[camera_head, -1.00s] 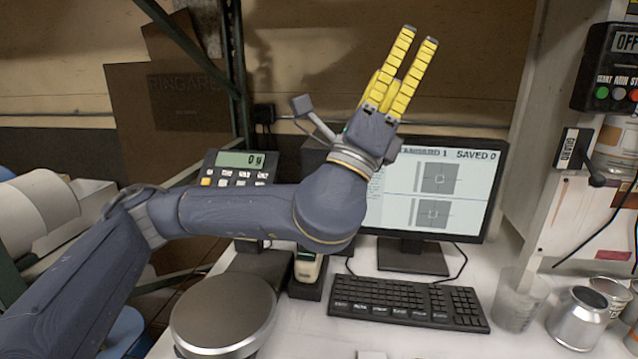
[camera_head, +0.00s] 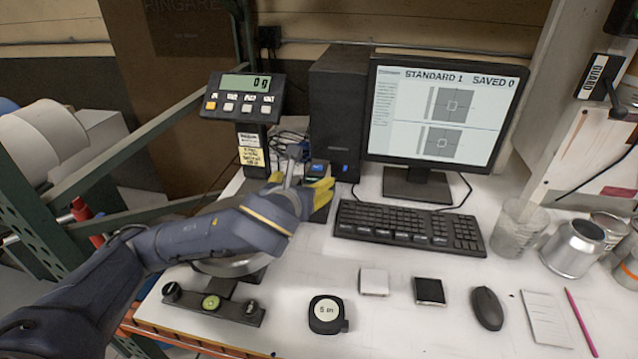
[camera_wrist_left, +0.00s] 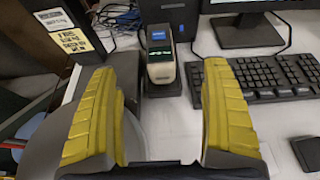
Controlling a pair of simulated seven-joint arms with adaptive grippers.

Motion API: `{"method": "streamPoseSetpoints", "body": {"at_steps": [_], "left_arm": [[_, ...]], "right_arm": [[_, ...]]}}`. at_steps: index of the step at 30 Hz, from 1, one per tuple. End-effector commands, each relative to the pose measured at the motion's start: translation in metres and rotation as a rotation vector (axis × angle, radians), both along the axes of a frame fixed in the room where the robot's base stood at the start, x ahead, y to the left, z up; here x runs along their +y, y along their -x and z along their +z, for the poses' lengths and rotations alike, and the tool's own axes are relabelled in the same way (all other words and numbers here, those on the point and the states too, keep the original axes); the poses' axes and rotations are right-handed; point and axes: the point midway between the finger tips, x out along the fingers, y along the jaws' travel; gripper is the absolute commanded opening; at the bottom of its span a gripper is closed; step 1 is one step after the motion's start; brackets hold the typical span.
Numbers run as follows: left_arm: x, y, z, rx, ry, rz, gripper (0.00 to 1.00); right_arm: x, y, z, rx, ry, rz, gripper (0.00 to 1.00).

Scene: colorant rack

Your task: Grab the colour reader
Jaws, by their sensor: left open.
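The colour reader (camera_wrist_left: 161,65) is a cream and dark handheld device with a small lit blue screen. It stands in a dark cradle in front of the computer tower. In the head view its top with the screen (camera_head: 318,168) shows just past my left gripper (camera_head: 302,178), which hides its lower part. In the left wrist view my left gripper (camera_wrist_left: 160,115) is open and empty, its yellow fingers wide apart. The reader appears between and beyond the fingertips, apart from them. My right gripper is not in view.
A scale with a round pan and display (camera_head: 243,97) stands left, partly under my left arm. The computer tower (camera_head: 338,115), monitor (camera_head: 445,110) and keyboard (camera_head: 408,227) are behind and right.

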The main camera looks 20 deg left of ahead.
Motion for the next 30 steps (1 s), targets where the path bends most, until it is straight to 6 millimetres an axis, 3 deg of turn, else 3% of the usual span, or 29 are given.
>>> {"method": "streamPoseSetpoints", "body": {"at_steps": [5,21,30], "left_arm": [[0.003,-0.016,-0.009,0.008,-0.007,0.002,0.82],[0.008,-0.096,-0.041,0.004,-0.005,0.001,0.82],[0.009,-0.11,-0.048,0.003,-0.004,-0.001,0.82]], "right_arm": [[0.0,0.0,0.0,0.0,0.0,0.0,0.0],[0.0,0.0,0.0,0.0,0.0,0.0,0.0],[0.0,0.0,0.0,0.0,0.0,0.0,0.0]]}}
